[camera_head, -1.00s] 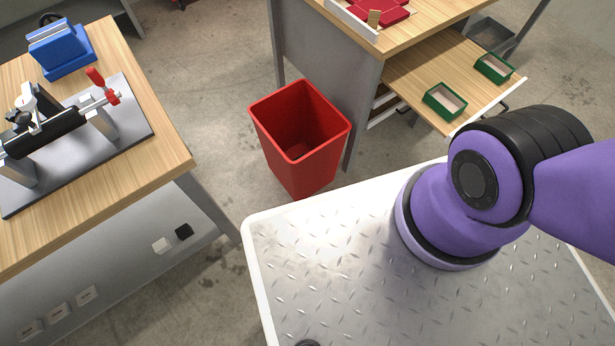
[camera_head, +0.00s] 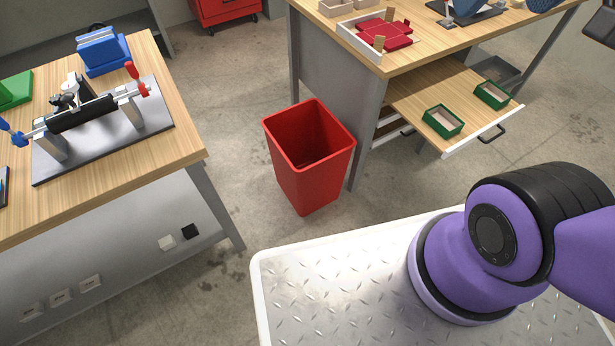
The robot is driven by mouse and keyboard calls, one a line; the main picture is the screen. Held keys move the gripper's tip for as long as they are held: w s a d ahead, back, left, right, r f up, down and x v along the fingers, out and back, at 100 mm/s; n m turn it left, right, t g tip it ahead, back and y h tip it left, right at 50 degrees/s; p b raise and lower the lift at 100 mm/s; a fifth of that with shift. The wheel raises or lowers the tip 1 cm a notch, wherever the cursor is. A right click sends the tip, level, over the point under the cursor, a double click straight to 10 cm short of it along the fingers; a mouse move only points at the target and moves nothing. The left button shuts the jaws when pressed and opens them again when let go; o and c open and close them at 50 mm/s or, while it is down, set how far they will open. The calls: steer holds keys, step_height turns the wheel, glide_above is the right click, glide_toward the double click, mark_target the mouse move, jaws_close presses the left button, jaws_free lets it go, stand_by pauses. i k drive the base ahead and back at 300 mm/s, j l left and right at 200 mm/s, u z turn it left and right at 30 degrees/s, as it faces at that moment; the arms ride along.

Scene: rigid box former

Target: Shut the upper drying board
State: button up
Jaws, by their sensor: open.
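The upper drying board (camera_head: 455,92) is a wooden pull-out board under the right table's top.
A red bin (camera_head: 312,165) stands on the floor left of the right table. The left table (camera_head: 110,170) holds a clamp-like device (camera_head: 90,115) and a blue block (camera_head: 104,50). Another front with a handle (camera_head: 393,136) lies below the board. Red parts (camera_head: 384,34) lie on the right table's top.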

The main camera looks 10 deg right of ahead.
mark_target(446, 81)
steer(key=z, duration=1.35)
steer(key=i+j, duration=0.25)
steer(key=i, duration=0.25)
steer(key=i+j+u, duration=0.1)
steer(key=i+j, duration=0.2)
steer(key=i, duration=0.15)
